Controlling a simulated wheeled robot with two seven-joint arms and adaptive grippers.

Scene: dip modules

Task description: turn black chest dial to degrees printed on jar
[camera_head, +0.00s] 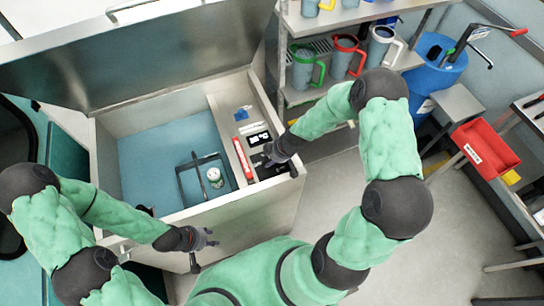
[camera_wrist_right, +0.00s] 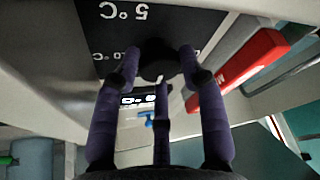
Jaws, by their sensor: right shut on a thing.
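The open chest (camera_head: 225,211) has a light blue inside and a control panel along its right side. A small white-topped jar (camera_head: 214,176) stands in a dark rack (camera_head: 181,187) inside; its print is too small to read. My right gripper (camera_head: 268,160) is at the front of the panel, its fingers shut around the black dial (camera_wrist_right: 158,60), which it mostly hides in the head view. Upside-down "5 °C" shows on the dark plate (camera_wrist_right: 180,15) beside the dial.
A lit display (camera_head: 258,138) and a red bar (camera_head: 242,158) lie close to the dial. The raised lid (camera_head: 140,50) stands behind the chest. Shelves with coloured mugs (camera_head: 345,55), a blue barrel (camera_head: 433,70) and a red bin (camera_head: 485,148) are to the right. Floor between is clear.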

